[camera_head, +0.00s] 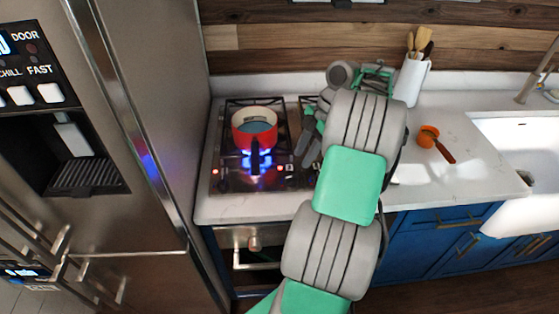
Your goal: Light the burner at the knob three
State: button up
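The cooktop (229,118) is set in the white counter. A red pot (243,138) with a dark handle stands on its left side over a lit blue flame (262,160). One round knob (254,243) shows on the front panel below the counter edge. I cannot tell which number it is, and my arm hides the panel to its right. My gripper (307,146) is over the right part of the cooktop, fingers pointing down. It is partly hidden by my arm, and its opening is unclear. Most of the right side of the cooktop is covered.
A steel fridge (150,120) stands close on the left. An orange utensil or cup (429,136) lies on the counter to the right, before a white utensil holder (411,78). A white sink (516,150) is at the far right. An oven handle (257,266) sits below the knob.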

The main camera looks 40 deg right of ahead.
aim_at(292, 176)
jog(key=b+x, duration=0.3)
jog(key=x, duration=0.4)
jog(key=shift+w+a+f, duration=0.15)
jog(key=shift+w+f, duration=0.05)
jog(key=shift+f, duration=0.1)
jog(key=shift+c, duration=0.2)
grip_shut()
